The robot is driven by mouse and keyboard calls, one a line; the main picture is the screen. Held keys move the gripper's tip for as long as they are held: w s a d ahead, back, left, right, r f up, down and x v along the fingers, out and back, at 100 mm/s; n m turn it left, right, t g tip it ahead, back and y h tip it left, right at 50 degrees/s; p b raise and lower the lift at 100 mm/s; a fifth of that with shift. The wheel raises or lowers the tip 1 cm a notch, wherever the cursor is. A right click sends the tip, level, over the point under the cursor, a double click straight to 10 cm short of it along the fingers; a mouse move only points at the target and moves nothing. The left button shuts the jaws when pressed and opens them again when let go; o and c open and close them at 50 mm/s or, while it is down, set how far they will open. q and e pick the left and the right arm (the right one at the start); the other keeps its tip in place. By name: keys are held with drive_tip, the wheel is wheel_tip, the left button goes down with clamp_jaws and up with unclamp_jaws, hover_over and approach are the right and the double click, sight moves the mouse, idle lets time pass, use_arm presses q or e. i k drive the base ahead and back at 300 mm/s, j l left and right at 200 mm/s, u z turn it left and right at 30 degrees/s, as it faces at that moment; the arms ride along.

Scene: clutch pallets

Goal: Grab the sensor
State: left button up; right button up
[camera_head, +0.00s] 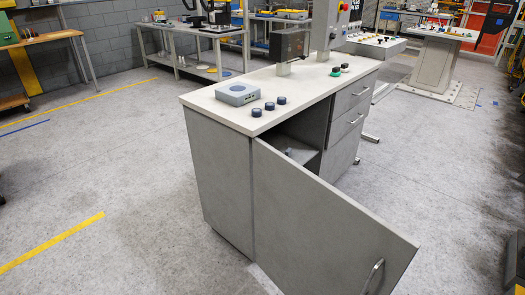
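No object is clearly recognisable as the sensor. A blue-grey box with a round top (237,94) sits on the left end of the white worktop of a grey cabinet (222,160). A small part (289,152) shows inside the cabinet, too small to identify. The cabinet door (330,225) stands wide open toward me and hides much of the lower interior. Neither of my grippers is in view.
A dark box device (289,45) stands on a post on the worktop, with green (335,72) and black knobs nearby. Closed drawers (352,93) are at the right. The open door juts into the foreground. Clear floor (120,180) lies to the left.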

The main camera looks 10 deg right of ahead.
sight(288, 153)
drive_tip(key=i+j+u, duration=0.45)
drive_tip(key=i+u, duration=0.6)
drive_tip(key=i, duration=1.9)
drive_tip(key=i+j+z, duration=0.2)
drive_tip(key=i, duration=0.35)
drive_tip(key=i+z, duration=0.2)
drive_tip(key=i, duration=0.35)
drive_tip(key=i+z, duration=0.4)
drive_tip(key=i+j+z, duration=0.2)
drive_tip(key=i+z, duration=0.2)
drive_tip(key=i+l+z, duration=0.1)
drive_tip(key=i+z, duration=0.8)
drive_tip(key=i+l+z, duration=0.1)
drive_tip(key=i+z, duration=0.55)
drive_tip(key=i, duration=0.25)
drive_tip(key=i+z, duration=0.1)
drive_tip(key=i, duration=1.1)
